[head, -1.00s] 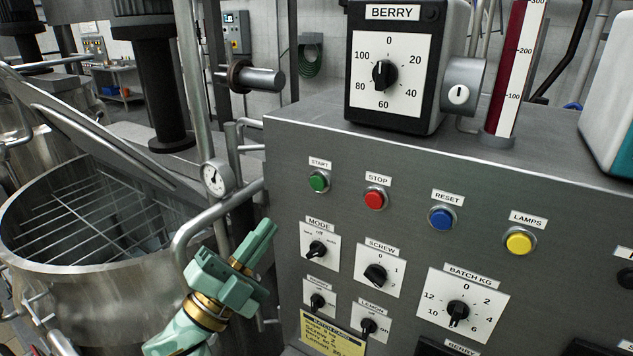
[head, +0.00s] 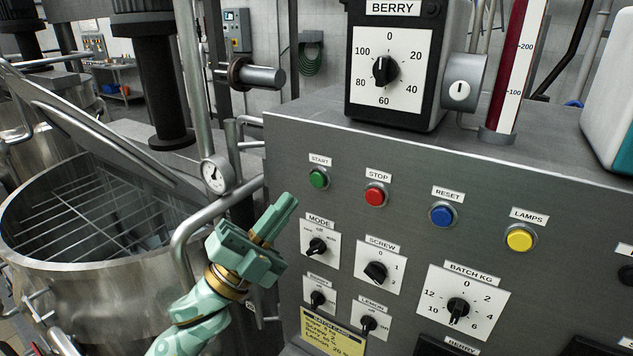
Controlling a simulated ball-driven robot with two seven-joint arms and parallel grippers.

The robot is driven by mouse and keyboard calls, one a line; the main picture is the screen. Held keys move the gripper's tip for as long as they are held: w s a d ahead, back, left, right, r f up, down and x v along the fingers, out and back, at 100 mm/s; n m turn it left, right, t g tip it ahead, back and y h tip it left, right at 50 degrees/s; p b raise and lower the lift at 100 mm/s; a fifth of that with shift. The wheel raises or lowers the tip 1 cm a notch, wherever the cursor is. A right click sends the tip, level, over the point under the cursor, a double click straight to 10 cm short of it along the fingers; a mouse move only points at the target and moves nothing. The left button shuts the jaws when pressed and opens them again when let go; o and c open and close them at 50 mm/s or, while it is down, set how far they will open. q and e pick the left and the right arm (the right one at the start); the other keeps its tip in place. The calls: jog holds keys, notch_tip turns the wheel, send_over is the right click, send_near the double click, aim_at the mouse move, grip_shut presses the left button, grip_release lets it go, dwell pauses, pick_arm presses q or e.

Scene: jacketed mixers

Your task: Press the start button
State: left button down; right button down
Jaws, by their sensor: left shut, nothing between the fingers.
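The green start button (head: 319,178) sits at the upper left of the grey control panel (head: 480,160), under a START label. My left gripper (head: 284,208) is shut and empty. In the picture its tips are just below and left of the green button, with a gap between them. The red stop button (head: 375,194) is to the right of the start button. My right gripper is not in view.
A blue reset button (head: 442,215) and a yellow lamps button (head: 520,237) continue the row. The mode knob (head: 317,246) and screw knob (head: 376,271) lie below. A pipe with a gauge (head: 215,174) and an open steel vessel (head: 90,270) stand left.

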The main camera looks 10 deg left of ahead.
aim_at(318, 180)
pick_arm(q)
jog(key=shift+w+d+b, duration=0.15)
jog(key=shift+w+d, duration=0.1)
jog(key=shift+w, duration=0.5)
jog(key=shift+w+d+b, duration=0.15)
jog(key=shift+w+d, duration=0.15)
jog(key=shift+w, duration=0.45)
jog(key=shift+w+d+b, duration=0.15)
jog(key=shift+w+d, duration=0.1)
jog(key=shift+w, duration=0.5)
jog(key=shift+w, duration=0.1)
jog(key=shift+w+d, duration=0.15)
jog(key=shift+w, duration=0.15)
jog(key=shift+w+d+b, duration=0.1)
jog(key=shift+w+b, duration=0.2)
jog(key=shift+w, duration=0.05)
dwell(0.9)
jog(key=shift+s, duration=0.1)
jog(key=shift+s+a, duration=0.25)
jog(key=shift+s, duration=0.45)
jog(key=shift+p, duration=0.3)
